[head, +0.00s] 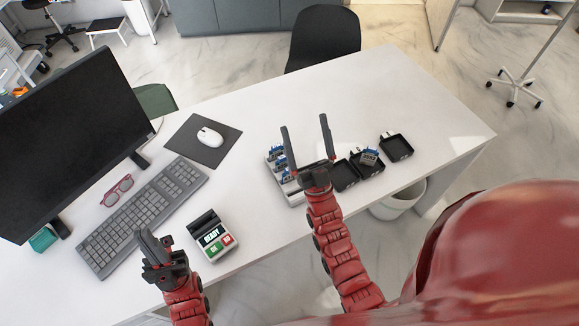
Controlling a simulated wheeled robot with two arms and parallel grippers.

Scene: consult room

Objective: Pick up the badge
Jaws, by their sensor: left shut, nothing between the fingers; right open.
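Several small blue-and-white cards, which look like badges (279,153), stand in a pale rack (293,198) on the desk. Another blue-and-white badge (369,156) is in the middle one of three small black trays. My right gripper (304,125) is open and empty, its fingers pointing away from me above the desk. It overlaps the rack's right side in the picture and hides part of it. My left gripper (153,240) is shut and empty, near the desk's front edge, left of a small terminal (211,236) with a READY screen.
The left black tray (345,177) and right black tray (396,147) flank the middle one. A keyboard (145,215), red glasses (117,190), a monitor (70,140) and a mouse (209,137) on a dark mat occupy the left. The desk's far right is clear.

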